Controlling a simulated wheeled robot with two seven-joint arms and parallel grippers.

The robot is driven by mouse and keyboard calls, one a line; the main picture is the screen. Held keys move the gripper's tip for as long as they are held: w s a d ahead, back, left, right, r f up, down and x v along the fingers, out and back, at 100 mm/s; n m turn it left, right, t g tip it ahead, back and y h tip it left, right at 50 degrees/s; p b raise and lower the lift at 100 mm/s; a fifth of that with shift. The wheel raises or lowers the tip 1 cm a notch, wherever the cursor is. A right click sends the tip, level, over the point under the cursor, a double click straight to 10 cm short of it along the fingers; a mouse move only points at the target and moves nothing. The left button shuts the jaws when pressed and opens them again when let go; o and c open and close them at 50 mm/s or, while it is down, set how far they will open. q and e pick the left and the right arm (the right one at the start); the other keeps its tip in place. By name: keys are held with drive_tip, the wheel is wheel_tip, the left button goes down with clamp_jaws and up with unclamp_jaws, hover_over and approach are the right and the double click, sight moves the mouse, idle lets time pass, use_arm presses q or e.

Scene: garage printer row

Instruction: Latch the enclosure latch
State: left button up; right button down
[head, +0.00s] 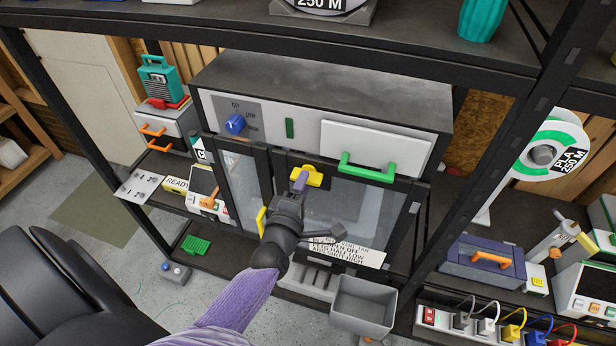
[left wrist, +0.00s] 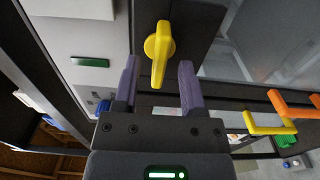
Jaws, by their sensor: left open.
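The yellow enclosure latch (head: 311,174) sits on the dark front frame of the enclosure (head: 330,88), below its white control panel. Its lever lies roughly sideways across the frame in the head view. In the left wrist view the latch (left wrist: 158,50) shows a round hub and a tapered lever. My left gripper (head: 299,181) is open, its purple fingers pointing at the latch. In the wrist view the fingers (left wrist: 159,75) stand either side of the lever's narrow end, with visible gaps; contact is not seen. The enclosure's glass door (head: 340,208) is partly hidden by my arm. My right gripper is not in view.
A green-handled white drawer (head: 375,146) and a blue knob (head: 235,124) are on the panel above. A yellow handle (head: 261,220) is left of my wrist. A grey bin (head: 363,306) sticks out below. Black shelf posts (head: 494,140) flank the enclosure.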

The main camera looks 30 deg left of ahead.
use_arm(q)
drive_tip(key=shift+x, duration=0.9)
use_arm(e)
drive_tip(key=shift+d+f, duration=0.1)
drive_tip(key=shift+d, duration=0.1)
use_arm(q)
clamp_jaws()
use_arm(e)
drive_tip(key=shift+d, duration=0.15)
